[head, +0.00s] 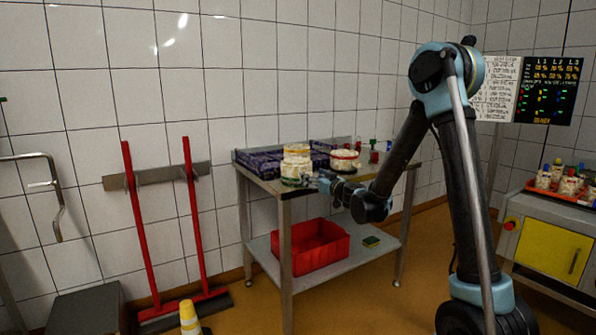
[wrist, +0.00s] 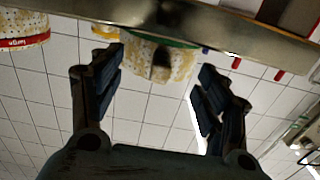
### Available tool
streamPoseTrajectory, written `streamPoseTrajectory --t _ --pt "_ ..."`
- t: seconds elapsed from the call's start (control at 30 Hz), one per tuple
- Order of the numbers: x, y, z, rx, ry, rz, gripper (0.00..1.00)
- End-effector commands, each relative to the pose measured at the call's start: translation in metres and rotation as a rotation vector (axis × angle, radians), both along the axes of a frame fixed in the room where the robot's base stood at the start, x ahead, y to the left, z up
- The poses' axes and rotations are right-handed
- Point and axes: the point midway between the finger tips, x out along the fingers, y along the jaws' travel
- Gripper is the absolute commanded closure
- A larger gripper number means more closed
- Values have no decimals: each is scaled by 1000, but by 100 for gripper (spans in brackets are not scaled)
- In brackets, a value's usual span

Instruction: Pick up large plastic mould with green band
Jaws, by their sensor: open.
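The large white speckled plastic mould with a green band (wrist: 172,60) hangs upside down in the wrist view, its green band at the table edge. In the head view the mould (head: 294,172) is at the table's front, with other pale moulds (head: 297,150) above or behind it; I cannot tell which. My gripper (wrist: 158,82) is open, its two fingers on either side of the mould in the picture, with gaps on both sides. In the head view my gripper (head: 324,181) is just right of the mould.
A red-banded mould (head: 345,160) stands to the right on the steel table (head: 330,189); it also shows in the wrist view (wrist: 22,32). Dark blue crates (head: 258,162) line the back. A red bin (head: 318,252) is on the lower shelf. Small red items (head: 374,156) stand farther right.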

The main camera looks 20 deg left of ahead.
Motion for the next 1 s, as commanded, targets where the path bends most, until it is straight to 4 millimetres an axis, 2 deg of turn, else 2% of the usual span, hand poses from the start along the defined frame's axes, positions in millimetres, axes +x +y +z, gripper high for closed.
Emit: streamPoseTrajectory --t 0.17,0.5,0.73,0.77,1.0 --pt "6 7 0 0 0 0 31" --pt "33 39 1 0 0 0 31" --pt "34 40 1 0 0 0 31" --pt "34 40 1 0 0 0 36" --pt "34 40 1 0 0 0 90"
